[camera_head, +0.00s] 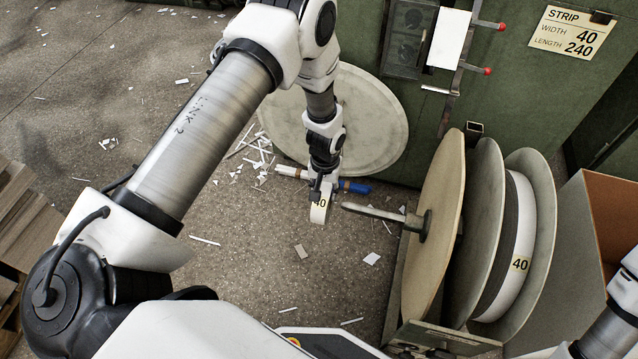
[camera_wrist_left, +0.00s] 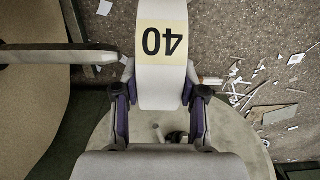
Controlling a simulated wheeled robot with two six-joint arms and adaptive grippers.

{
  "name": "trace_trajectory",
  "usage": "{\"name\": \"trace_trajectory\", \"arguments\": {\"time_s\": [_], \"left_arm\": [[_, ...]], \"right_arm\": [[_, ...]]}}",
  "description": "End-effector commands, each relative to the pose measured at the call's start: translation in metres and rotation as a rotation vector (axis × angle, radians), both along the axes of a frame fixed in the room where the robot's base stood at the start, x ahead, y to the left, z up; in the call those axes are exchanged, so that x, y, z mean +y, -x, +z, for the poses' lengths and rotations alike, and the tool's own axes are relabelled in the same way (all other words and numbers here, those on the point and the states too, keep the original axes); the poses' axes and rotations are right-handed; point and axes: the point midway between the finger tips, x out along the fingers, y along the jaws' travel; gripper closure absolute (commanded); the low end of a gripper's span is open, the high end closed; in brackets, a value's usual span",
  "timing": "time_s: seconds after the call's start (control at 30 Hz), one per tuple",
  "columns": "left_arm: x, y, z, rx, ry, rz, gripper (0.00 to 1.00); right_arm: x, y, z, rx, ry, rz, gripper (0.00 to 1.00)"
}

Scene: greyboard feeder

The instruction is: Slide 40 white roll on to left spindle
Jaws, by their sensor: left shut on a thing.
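A white roll labelled 40 (camera_head: 320,211) is held in my left gripper (camera_head: 321,190) above the floor. In the left wrist view the roll (camera_wrist_left: 163,75), its 40 label upside down, sits between the two fingers of my left gripper (camera_wrist_left: 162,98). The left spindle (camera_head: 372,211) is a pale rod pointing left out of a dark hub on a tan disc (camera_head: 440,230). The roll is to the left of the spindle's free end, with a gap between them. The spindle (camera_wrist_left: 60,56) also shows at the left of the wrist view. My right gripper is out of frame.
Another white roll labelled 40 (camera_head: 514,245) sits between grey discs at the right. An open brown box (camera_head: 612,215) stands beyond it. A large pale disc (camera_head: 375,125) leans on the green machine (camera_head: 520,95). Paper scraps litter the floor.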

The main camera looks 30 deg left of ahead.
Motion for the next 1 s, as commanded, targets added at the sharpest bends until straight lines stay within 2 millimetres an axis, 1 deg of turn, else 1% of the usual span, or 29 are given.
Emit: {"name": "trace_trajectory", "arguments": {"time_s": [0.23,1.0], "left_arm": [[-0.015,-0.004,-0.001,-0.002,0.000,-0.002,0.97],[-0.059,-0.016,0.001,-0.001,0.000,-0.001,0.97]], "right_arm": [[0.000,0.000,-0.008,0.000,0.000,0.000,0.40],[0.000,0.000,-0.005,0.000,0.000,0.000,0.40]]}}
